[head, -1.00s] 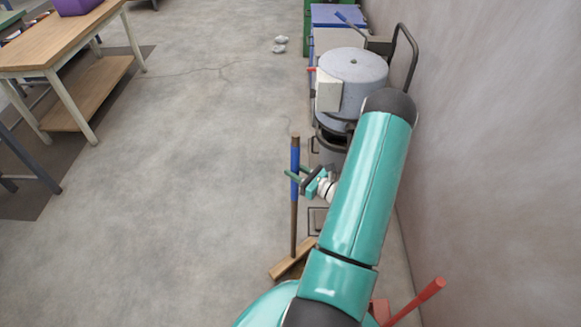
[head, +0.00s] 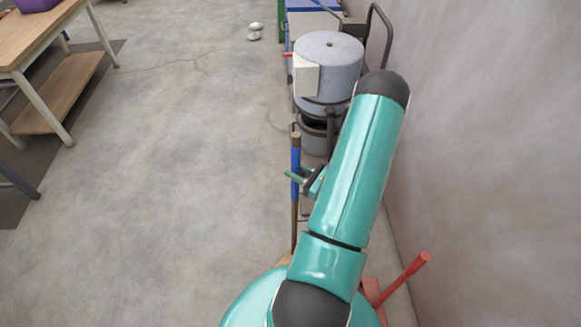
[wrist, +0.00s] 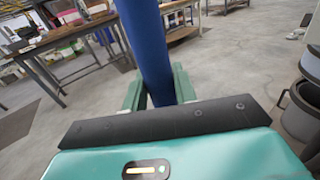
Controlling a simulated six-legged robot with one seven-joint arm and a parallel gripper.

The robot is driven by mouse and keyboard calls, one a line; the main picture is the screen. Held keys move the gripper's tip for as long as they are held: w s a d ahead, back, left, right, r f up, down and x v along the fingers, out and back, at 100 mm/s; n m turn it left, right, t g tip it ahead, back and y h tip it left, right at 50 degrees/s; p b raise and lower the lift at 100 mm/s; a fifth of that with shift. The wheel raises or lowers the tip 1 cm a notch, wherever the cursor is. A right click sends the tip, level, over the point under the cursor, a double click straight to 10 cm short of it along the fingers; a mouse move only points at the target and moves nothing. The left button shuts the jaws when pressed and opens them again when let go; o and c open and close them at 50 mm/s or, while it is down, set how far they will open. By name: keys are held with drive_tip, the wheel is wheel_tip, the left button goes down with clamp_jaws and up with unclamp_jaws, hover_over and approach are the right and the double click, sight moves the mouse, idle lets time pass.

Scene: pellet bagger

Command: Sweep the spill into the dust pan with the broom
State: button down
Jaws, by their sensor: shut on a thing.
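The broom (head: 295,160) stands upright in the head view, with a brown stick and a blue grip section. My gripper (head: 293,177) is shut around the blue section. The wrist view shows the blue handle (wrist: 148,45) rising between my green fingers (wrist: 157,90). The broom's head is mostly hidden behind my arm at the bottom of the head view. A red long-handled tool (head: 407,277), perhaps the dust pan, is at the lower right by the wall, partly hidden by my body. I cannot make out the spill for certain.
A grey drum machine (head: 328,75) stands along the right wall (head: 480,150), with a blue-topped unit (head: 313,20) behind it. Small pale objects (head: 255,31) lie on the far floor. A wooden workbench (head: 40,38) is at the left. The middle floor is clear.

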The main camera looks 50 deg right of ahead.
drive_tip(key=shift+s+a, duration=0.7)
drive_tip(key=shift+s, duration=6.85)
drive_tip(key=w+r, duration=0.5)
drive_tip(key=w, duration=0.1)
drive_tip(key=shift+d, duration=0.3)
